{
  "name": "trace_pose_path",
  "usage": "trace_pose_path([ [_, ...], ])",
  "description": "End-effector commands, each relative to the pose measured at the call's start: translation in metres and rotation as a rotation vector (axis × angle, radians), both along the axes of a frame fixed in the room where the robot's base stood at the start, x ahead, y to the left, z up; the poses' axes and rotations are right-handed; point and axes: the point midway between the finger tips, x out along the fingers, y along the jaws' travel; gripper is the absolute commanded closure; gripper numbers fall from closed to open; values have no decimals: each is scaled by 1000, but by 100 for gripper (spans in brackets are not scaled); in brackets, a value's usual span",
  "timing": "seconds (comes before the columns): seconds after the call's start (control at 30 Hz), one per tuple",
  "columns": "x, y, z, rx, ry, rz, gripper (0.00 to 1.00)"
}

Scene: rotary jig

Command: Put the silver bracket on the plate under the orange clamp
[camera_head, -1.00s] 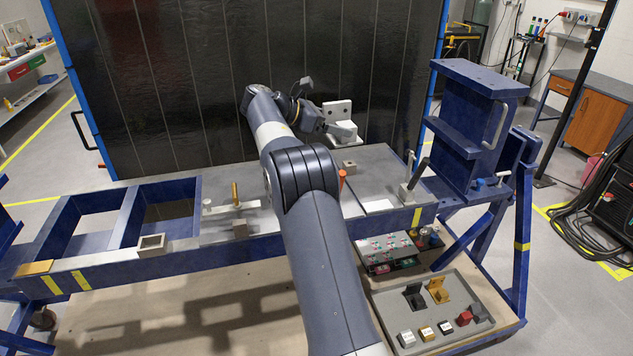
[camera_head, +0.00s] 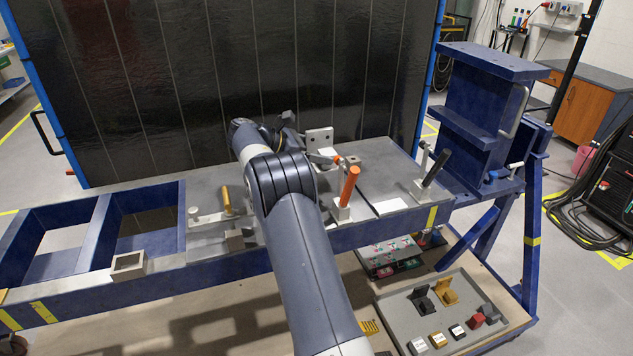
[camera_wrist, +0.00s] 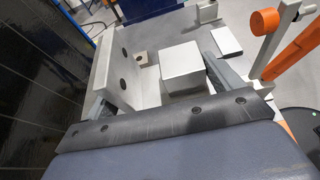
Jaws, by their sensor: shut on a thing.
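The silver bracket (camera_head: 319,140), an upright flange with holes joined to a block, is in my gripper (camera_head: 311,150) at the back of the grey plate (camera_head: 375,180). In the wrist view the bracket (camera_wrist: 182,68) sits between the fingers of my gripper (camera_wrist: 160,88), which is shut on it. I cannot tell whether its underside touches the plate. The orange clamp (camera_head: 349,186) stands at the plate's front edge, in front and to the right of the bracket, with its handle raised. The clamp (camera_wrist: 298,48) is to the right of the bracket in the wrist view.
A black-handled clamp (camera_head: 436,168) stands at the right, and a yellow-handled clamp (camera_head: 227,200) at the left. A small block with a hole (camera_head: 352,161) is near the bracket. A dark panel (camera_head: 270,70) rises behind. A parts tray (camera_head: 400,305) lies below.

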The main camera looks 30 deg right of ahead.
Motion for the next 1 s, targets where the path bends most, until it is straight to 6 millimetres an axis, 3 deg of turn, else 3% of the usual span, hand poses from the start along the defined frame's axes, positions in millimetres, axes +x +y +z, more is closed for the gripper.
trace_pose_path([
  [0.2,0,0,-35,-1,2,1,51],
  [0.6,0,0,-77,0,3,2,51],
  [1.0,0,0,-85,-1,0,1,51],
])
